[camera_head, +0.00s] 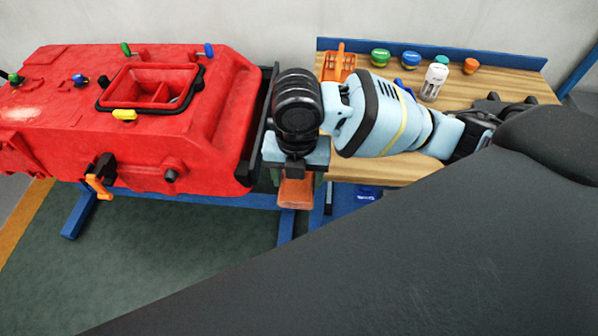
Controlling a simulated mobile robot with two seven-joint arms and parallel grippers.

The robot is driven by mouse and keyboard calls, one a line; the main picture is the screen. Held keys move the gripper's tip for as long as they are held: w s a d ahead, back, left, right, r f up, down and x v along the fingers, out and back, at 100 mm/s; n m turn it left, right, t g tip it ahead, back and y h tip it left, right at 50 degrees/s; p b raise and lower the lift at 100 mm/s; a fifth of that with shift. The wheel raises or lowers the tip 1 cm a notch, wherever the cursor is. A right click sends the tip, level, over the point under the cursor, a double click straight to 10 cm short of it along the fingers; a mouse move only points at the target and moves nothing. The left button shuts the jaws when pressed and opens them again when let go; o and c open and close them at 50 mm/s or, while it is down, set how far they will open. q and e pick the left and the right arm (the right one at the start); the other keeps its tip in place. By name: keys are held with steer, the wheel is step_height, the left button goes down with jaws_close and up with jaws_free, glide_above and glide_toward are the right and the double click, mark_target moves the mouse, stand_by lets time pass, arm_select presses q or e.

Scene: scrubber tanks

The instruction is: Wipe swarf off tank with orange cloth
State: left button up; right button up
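The red tank (150,150) lies on a blue stand at the left, with a square black-rimmed opening on top. A pale patch (22,113) shows on its top near the left edge; I cannot tell if it is swarf or glare. My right gripper (296,180) points down just off the tank's right end, in front of the wooden bench. An orange cloth-like piece (296,192) sits between its fingers and hangs below them; the wrist partly hides the grip. My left gripper is not in view.
The wooden bench (385,172) holds an orange scoop-like holder (338,66), a white bottle (434,82) and several coloured caps (411,59) along its back. Coloured knobs (124,115) and an orange-handled valve (98,186) stick out from the tank. The green floor in front is open.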

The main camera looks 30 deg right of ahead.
steer(key=c, duration=0.3)
steer(key=m, duration=0.2)
steer(key=f+m, duration=0.2)
steer(key=m, duration=0.1)
steer(key=shift+s+d+m, duration=0.1)
steer(key=shift+s+m, duration=0.2)
steer(key=shift+s, duration=0.05)
steer(key=shift+c, duration=0.2)
steer(key=m, duration=0.2)
steer(key=f+m, duration=0.1)
steer(key=m, duration=0.1)
steer(key=s+f+m, duration=0.1)
steer(key=m, duration=0.1)
steer(key=shift+d+p, duration=0.35)
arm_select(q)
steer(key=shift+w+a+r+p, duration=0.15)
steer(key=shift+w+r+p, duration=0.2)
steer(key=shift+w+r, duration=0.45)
arm_select(e)
steer(key=s+d+f+m, duration=0.3)
steer(key=d+f+m, duration=0.1)
steer(key=m, duration=1.4)
steer(key=shift+s+f, duration=0.4)
steer(key=shift+f, duration=0.45)
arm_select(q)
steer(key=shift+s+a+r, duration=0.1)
arm_select(e)
steer(key=shift+w, duration=0.1)
